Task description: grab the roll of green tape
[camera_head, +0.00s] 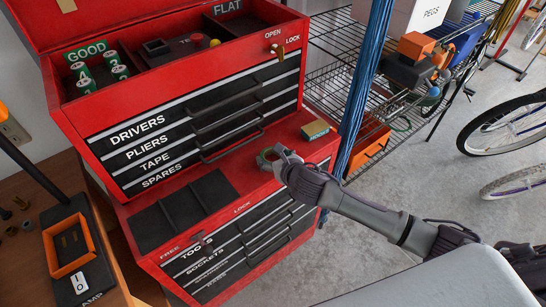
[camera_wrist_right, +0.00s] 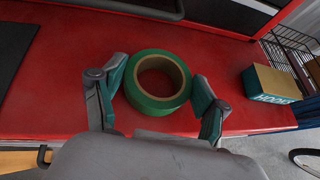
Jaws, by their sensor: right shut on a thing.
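The roll of green tape (camera_wrist_right: 158,82) lies on the red top of the lower tool chest, its tan core ring facing up in the right wrist view. In the head view the tape (camera_head: 264,160) is partly hidden by my right gripper (camera_head: 277,158). In the right wrist view my right gripper (camera_wrist_right: 160,92) has a finger on each side of the tape and is shut on its outer rim. My left gripper is not in view.
A small box (camera_head: 315,130) stands right of the tape near the ledge's edge. The drawer fronts (camera_head: 200,120) rise behind the tape. A dark divided tray (camera_head: 183,212) lies to the left. Blue cables (camera_head: 365,85) hang by a wire shelf (camera_head: 335,75) at right.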

